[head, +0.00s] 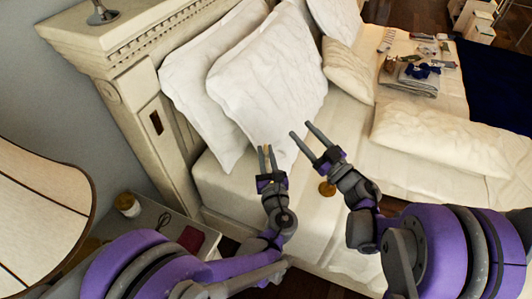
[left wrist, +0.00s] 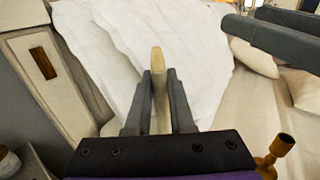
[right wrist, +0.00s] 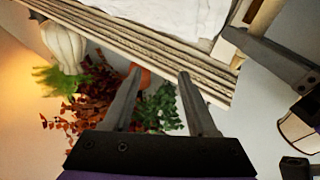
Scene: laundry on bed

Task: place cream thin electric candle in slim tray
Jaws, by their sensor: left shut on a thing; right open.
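My left gripper (head: 267,152) is shut on the cream thin electric candle (left wrist: 157,72), which stands between its fingers in the left wrist view. In the head view only a small pale bit of the candle shows between the fingertips, in front of the white pillows. My right gripper (head: 301,129) is open and empty, to the right of the left one. In the right wrist view its fingers (right wrist: 160,73) are spread with nothing between them. I cannot clearly pick out the slim tray in any view.
A brass candlestick (left wrist: 278,150) is near my grippers; it also shows in the head view (head: 327,188). White pillows (head: 265,95) lean on the headboard (head: 125,55). A nightstand (head: 150,215) holds a jar (head: 128,204). Folded laundry (head: 410,78) lies on the bed's far side.

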